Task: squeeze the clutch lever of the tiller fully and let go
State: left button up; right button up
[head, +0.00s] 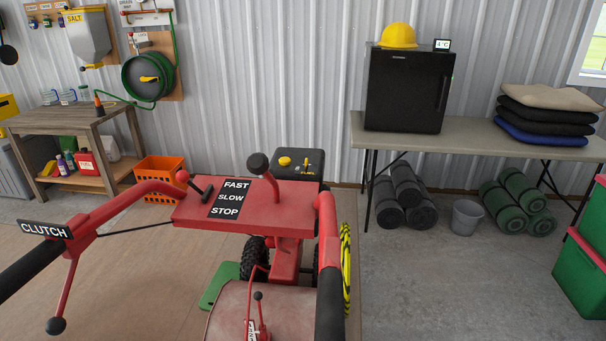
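The red tiller stands in front of me with its red panel (290,194) facing up. Its left handlebar ends in a black grip (33,267) at the left edge. A black CLUTCH label (46,229) sits at the top of that grip. The red clutch lever (68,287) hangs below the grip and ends in a black ball. The lever stands apart from the grip. A dark cable runs from near the label to the panel. Neither of my grippers shows in the head view, so their state and distance from the lever are hidden.
The right handlebar's black grip (330,300) comes toward me at the bottom centre. A black-knobbed lever (264,176) rises from the panel. A workbench (75,122) stands at the back left, a table (470,145) at the back right. Bare floor lies right of the tiller.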

aim_at(56, 324)
jog(key=k+j+u, duration=0.15)
jog(key=u, duration=0.15)
jog(key=k+j+u, duration=0.1)
jog(key=j+u, duration=0.2)
jog(key=k+j+u, duration=0.1)
jog(key=j+u, duration=0.25)
